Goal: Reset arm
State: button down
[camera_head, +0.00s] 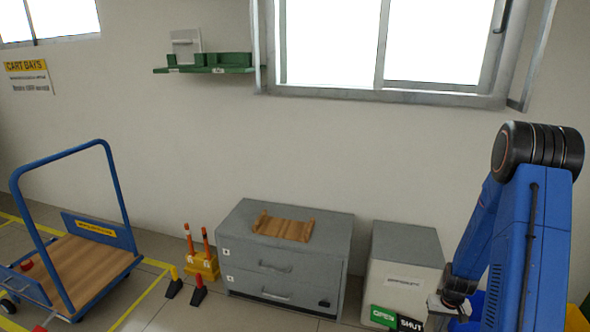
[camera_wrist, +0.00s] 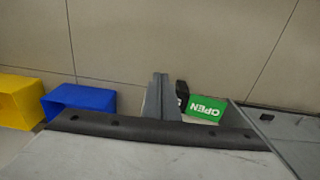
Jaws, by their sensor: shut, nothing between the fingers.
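My blue arm (camera_head: 525,220) stands at the right side of the head view, folded with its end hanging low. The floor lies beyond the fingertips.
The grey cabinet (camera_head: 405,257) is beside my arm; its OPEN sign (camera_wrist: 207,107) shows near my fingers. A drawer unit (camera_head: 285,275) bears a wooden tray (camera_head: 284,227). A blue cart (camera_head: 80,265) stands left. Blue (camera_wrist: 80,98) and yellow (camera_wrist: 20,100) bins lie left in the wrist view.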

jog(key=s+a+r+t, duration=0.15)
jog(key=a+r, duration=0.25)
jog(key=r, duration=0.5)
jog(key=s+a+r+n, duration=0.15)
jog(key=a+r, duration=0.25)
jog(key=r, duration=0.6)
jog(key=s+a+r+t, duration=0.15)
jog(key=a+r, duration=0.25)
jog(key=r, duration=0.5)
jog(key=s+a+r, duration=0.3)
jog(key=s+r, duration=0.2)
jog(key=s, duration=0.2)
jog(key=s+a+r+n+t, duration=0.1)
jog(key=s+a+r, duration=0.2)
jog(key=s, duration=0.4)
jog(key=s+a+r, duration=0.4)
jog(key=s+r, duration=0.2)
jog(key=s, duration=0.1)
jog(key=shift+s+r, duration=0.3)
jog(key=shift+n, duration=0.25)
